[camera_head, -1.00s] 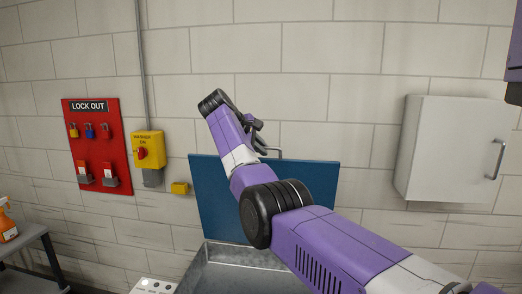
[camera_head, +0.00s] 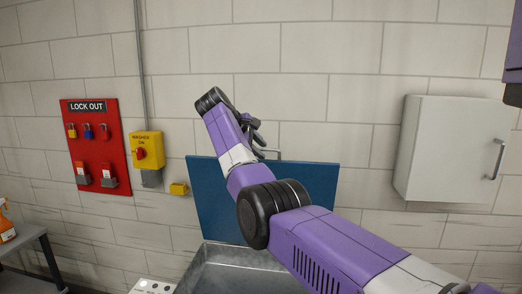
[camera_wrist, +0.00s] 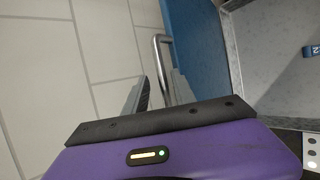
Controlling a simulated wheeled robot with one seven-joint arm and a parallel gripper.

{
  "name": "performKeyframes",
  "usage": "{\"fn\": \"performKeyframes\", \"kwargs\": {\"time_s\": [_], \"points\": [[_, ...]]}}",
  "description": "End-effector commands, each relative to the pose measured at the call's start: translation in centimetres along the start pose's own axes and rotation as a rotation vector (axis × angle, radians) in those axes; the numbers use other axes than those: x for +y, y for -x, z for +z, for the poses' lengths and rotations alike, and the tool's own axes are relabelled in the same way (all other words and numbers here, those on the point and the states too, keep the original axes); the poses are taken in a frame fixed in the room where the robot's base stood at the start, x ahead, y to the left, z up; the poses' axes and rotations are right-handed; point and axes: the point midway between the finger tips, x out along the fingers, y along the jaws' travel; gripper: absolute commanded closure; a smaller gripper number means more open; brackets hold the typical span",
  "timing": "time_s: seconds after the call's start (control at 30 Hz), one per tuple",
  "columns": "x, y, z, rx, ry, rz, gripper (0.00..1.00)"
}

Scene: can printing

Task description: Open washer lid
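The washer lid (camera_head: 312,185) is a blue panel that stands raised, nearly upright, in front of the wall in the head view. Below it the grey metal washer basin (camera_head: 235,268) is open to view. The lid's metal bar handle (camera_wrist: 160,52) shows in the wrist view, running down between the fingers of my gripper (camera_wrist: 155,92). The lid's blue edge (camera_wrist: 197,40) lies just right of the handle. The fingers are apart around the handle; I see no clear contact on both sides. In the head view my arm hides part of the lid.
A yellow washer switch box (camera_head: 147,148) and a red lock-out board (camera_head: 97,148) hang on the wall at left. A white cabinet (camera_head: 447,150) hangs at right. A grey side table (camera_head: 25,240) with an orange spray bottle (camera_head: 6,224) stands at far left.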

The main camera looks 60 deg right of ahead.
Motion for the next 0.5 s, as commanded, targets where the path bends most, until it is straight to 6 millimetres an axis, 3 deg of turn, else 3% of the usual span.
{"fn": "performKeyframes", "kwargs": {"time_s": [0.3, 0.5], "points": [[0.1, 5.4, -0.1, 0.005, -0.003, 0.010, 0.68], [0.2, 6.9, 0.0, 0.003, -0.004, 0.009, 0.68]]}}
